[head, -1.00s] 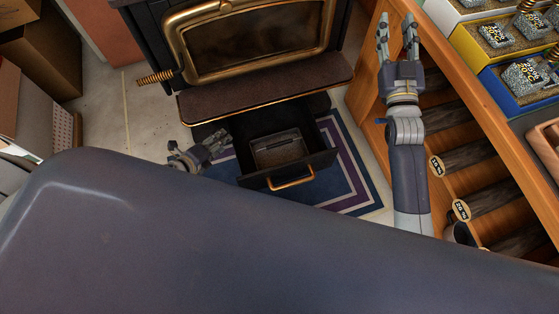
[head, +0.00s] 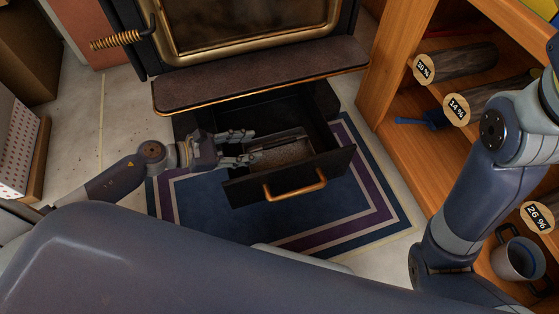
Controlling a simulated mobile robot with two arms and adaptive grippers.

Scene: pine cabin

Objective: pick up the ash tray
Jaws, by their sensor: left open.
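The ash tray (head: 285,153) is a grey metal tray with ash-coloured contents. It sits inside the open black drawer (head: 320,171) under the stove. My left gripper (head: 250,147) reaches in from the left over the drawer's left side, its fingers open and pointing right at the tray's left end. I cannot tell whether the fingertips touch the tray. The fingers hide part of its left end. My right arm shows at the right, but its gripper is out of view.
The stove's ledge (head: 262,83) overhangs the back of the drawer. The drawer has a copper-coloured handle (head: 296,188) in front. A blue striped rug (head: 225,212) lies below.

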